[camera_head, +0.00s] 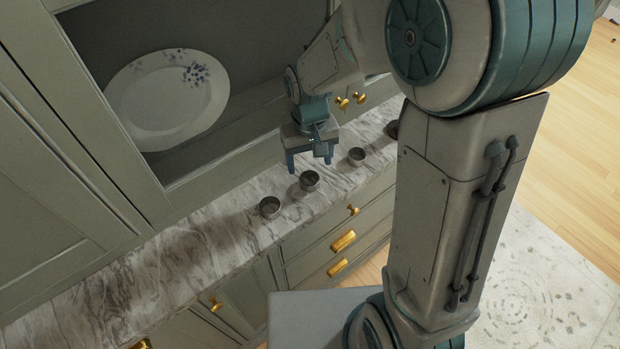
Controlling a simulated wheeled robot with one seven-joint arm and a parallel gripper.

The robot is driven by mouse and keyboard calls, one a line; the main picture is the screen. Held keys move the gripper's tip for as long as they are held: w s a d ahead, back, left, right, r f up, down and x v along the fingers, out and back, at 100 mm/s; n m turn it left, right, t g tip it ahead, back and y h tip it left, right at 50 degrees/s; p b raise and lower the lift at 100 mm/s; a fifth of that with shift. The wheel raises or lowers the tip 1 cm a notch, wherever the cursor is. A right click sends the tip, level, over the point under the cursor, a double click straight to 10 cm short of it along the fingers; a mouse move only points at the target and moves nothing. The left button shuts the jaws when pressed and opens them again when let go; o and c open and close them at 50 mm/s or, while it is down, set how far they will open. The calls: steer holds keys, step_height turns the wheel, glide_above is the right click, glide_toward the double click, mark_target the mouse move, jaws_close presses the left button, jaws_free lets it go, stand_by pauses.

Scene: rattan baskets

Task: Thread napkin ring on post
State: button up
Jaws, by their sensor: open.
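Several small dark metal rings or cups stand in a row on the marble counter (185,262). One ring (270,208) is at the left, a second ring (309,181) is just right of it, and a third ring (356,157) is further right. Another dark round piece (392,129) is partly hidden behind my arm. I cannot tell which of them is the napkin ring. No post can be made out. My gripper (309,164) points down over the counter, just behind the second ring. Its fingers are apart with nothing seen between them.
A white oval plate with blue flowers (150,112) stands in the open cabinet behind the counter. Drawers with gold handles (343,241) are below the counter's front edge. The left part of the counter is clear. My arm covers the right side.

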mark_target(310, 184)
steer(key=shift+s+f+p, duration=0.15)
steer(key=shift+f+p, duration=0.15)
steer(key=shift+f, duration=1.05)
steer(key=shift+s+f+p, duration=0.15)
steer(key=shift+f+p, duration=0.15)
steer(key=shift+f, duration=1)
steer(key=c, duration=1)
steer(key=shift+c, duration=0.2)
steer(key=shift+r, duration=0.1)
